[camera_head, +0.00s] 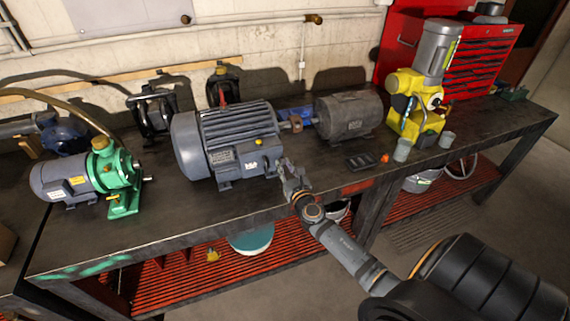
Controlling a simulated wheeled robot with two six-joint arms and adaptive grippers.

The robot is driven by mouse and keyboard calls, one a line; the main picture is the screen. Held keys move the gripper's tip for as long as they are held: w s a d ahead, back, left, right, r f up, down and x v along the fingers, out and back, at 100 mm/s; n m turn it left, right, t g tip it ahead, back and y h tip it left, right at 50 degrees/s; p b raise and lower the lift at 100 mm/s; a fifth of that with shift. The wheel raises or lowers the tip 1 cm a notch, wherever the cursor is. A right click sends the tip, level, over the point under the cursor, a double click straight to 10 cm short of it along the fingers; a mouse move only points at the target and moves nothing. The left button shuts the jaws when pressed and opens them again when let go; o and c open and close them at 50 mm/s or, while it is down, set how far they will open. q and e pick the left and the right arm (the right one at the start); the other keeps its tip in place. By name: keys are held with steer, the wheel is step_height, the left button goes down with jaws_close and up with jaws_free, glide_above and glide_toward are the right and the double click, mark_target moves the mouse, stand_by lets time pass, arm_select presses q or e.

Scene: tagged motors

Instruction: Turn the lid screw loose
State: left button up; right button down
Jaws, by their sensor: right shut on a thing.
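A large blue-grey finned motor (186,146) lies on the dark workbench. Its terminal box with a lid (236,161) faces the front and bears pale tags and a small yellow part on top. My right gripper (284,166) comes in from the lower right and is at the right end of this motor, beside the box. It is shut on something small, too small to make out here. The lid screw itself cannot be told apart. My left gripper is not in view.
A green pump with a grey motor (120,173) stands at left. A dark grey motor (348,115), a yellow machine (407,88) and grey cups (402,150) stand to the right. A black tray (363,161) lies near the front edge. Bare bench (190,212) shows at front left.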

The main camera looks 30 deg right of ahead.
steer(key=n, duration=0.2)
steer(key=n+p, duration=0.1)
steer(key=n, duration=0.1)
steer(key=shift+w+r, duration=0.1)
steer(key=shift+r, duration=0.25)
steer(key=shift+n+p, duration=0.7)
steer(key=shift+n, duration=1.4)
steer(key=c, duration=1.6)
jaws_free()
steer(key=shift+c, duration=0.2)
steer(key=o, duration=0.4)
steer(key=shift+w+f, duration=0.15)
steer(key=shift+f, duration=0.2)
steer(key=shift+o, duration=0.2)
